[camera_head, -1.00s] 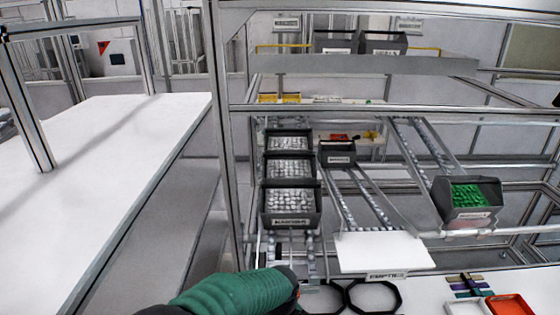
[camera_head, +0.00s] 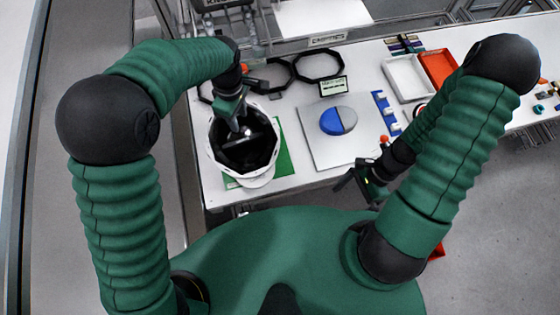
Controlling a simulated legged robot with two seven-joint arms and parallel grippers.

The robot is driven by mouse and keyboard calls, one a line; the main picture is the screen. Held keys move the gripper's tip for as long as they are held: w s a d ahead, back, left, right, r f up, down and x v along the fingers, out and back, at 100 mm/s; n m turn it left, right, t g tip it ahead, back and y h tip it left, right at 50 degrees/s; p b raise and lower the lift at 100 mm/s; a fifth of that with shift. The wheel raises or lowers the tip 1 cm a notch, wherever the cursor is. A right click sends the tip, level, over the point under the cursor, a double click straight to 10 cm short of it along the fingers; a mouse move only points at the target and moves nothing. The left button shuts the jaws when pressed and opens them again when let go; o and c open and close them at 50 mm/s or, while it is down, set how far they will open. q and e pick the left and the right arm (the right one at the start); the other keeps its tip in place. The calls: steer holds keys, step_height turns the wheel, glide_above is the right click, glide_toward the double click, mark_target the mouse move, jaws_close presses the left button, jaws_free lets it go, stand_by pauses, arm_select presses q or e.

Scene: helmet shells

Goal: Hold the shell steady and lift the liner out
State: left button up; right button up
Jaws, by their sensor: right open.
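The white helmet shell (camera_head: 214,160) lies with its opening up on a green mat (camera_head: 287,165) at the left of the white table. A dark liner (camera_head: 252,155) fills the inside of the shell. My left gripper (camera_head: 236,122) points down over the far side of the shell's opening, at the dark inside. Its fingers blend with the dark liner, so I cannot tell whether they touch or grip anything. My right gripper (camera_head: 358,183) is open and empty near the table's front edge, to the right of the shell and apart from it.
A grey board (camera_head: 318,157) with a blue and grey disc (camera_head: 338,121) lies right of the shell. Black rings (camera_head: 318,66) and a small sign (camera_head: 333,86) are behind. A white tray (camera_head: 407,78) and an orange tray (camera_head: 438,68) stand at the back right.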

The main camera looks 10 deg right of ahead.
steer(key=s+a+f+m+t+y, duration=0.25)
steer(key=a+m, duration=0.25)
steer(key=m, duration=0.3)
steer(key=s+a+f+m+t+y, duration=0.1)
steer(key=a+f+m+t+y, duration=0.2)
steer(key=a+m, duration=0.35)
steer(key=w+a+r+m+t+y, duration=0.1)
steer(key=w+a+r+m+t, duration=0.3)
steer(key=w+a+m+t, duration=0.6)
steer(key=w+a+m, duration=0.2)
steer(key=w+a, duration=0.4)
steer(key=w, duration=0.2)
steer(key=shift+r, duration=0.2)
